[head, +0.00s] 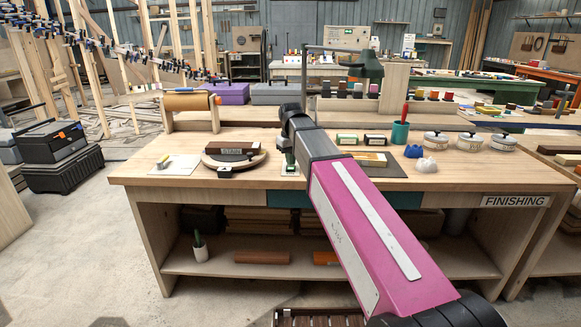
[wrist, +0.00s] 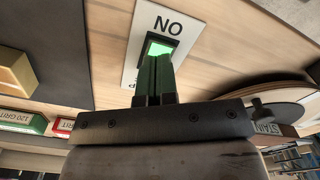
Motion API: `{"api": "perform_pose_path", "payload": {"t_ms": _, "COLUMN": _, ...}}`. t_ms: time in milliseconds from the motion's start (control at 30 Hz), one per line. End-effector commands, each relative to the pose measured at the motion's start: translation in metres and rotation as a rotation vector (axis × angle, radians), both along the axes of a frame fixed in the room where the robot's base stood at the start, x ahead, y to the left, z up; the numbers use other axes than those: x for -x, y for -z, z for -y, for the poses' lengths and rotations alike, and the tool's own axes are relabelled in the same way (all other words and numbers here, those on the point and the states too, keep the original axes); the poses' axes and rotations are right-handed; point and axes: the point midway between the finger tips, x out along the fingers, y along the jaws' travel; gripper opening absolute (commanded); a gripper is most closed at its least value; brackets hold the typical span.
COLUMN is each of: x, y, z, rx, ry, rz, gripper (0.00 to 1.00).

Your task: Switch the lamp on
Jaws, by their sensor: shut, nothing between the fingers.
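The switch plate (wrist: 188,22) is white, lies on the bench top and bears the letters "NO" in the wrist view. Its rocker (wrist: 160,47) glows bright green. My gripper (wrist: 158,62) is shut and empty, its two dark green fingers together with the tips over the rocker's near part. I cannot tell whether the tips touch it. In the head view my gripper (head: 289,160) points down at the bench, partly hidden by my arm. A lamp with a dark green shade (head: 369,67) stands behind it on a thin arm. I cannot tell whether the lamp is lit.
The workbench (head: 230,176) holds a round board with a stain block (head: 233,152) left of my gripper. Grit boxes (head: 347,139), a teal cup (head: 400,133) and white lidded tins (head: 468,142) stand to the right. A paper roll (head: 187,102) is at the back left.

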Motion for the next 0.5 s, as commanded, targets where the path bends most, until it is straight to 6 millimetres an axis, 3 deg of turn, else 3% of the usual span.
{"api": "perform_pose_path", "payload": {"t_ms": 500, "x": 0.0, "y": -0.037, "z": 0.0, "rx": 0.0, "ry": 0.0, "rz": 0.001, "gripper": 0.0}}
